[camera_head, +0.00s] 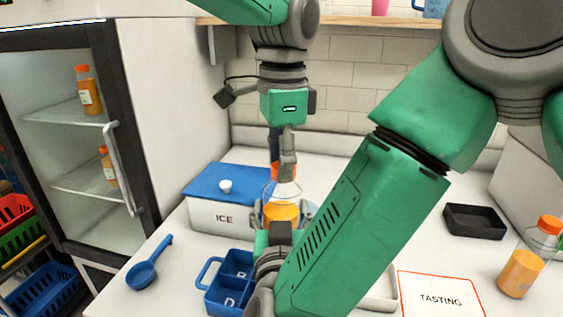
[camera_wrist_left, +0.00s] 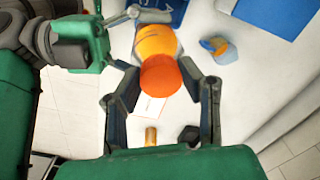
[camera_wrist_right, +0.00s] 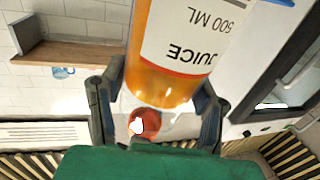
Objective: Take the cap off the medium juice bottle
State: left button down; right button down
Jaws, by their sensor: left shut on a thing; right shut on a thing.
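The medium juice bottle (camera_head: 281,213) stands upright in the middle of the head view, its clear upper part above orange juice. My right gripper (camera_head: 283,222) is shut around its body; the right wrist view shows the label "JUICE 500 ML" (camera_wrist_right: 190,45) between the fingers. The orange cap (camera_head: 275,171) is at the bottle's top, partly hidden by a finger. My left gripper (camera_head: 284,162) points down from above and is shut on the cap, which also shows between its fingers in the left wrist view (camera_wrist_left: 160,77). I cannot tell whether the cap is still seated.
A blue-lidded ICE box (camera_head: 207,215) stands behind left of the bottle. A blue divided caddy (camera_head: 232,277) and blue scoop (camera_head: 149,263) lie in front left. At right are a black tray (camera_head: 474,221), a TASTING mat (camera_head: 440,298) and another capped juice bottle (camera_head: 530,262).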

pick_arm(q)
jog(key=c, duration=1.1)
grip_release()
jog(key=shift+w+d, duration=0.1)
jog(key=shift+w, duration=0.05)
jog(key=shift+o, duration=0.2)
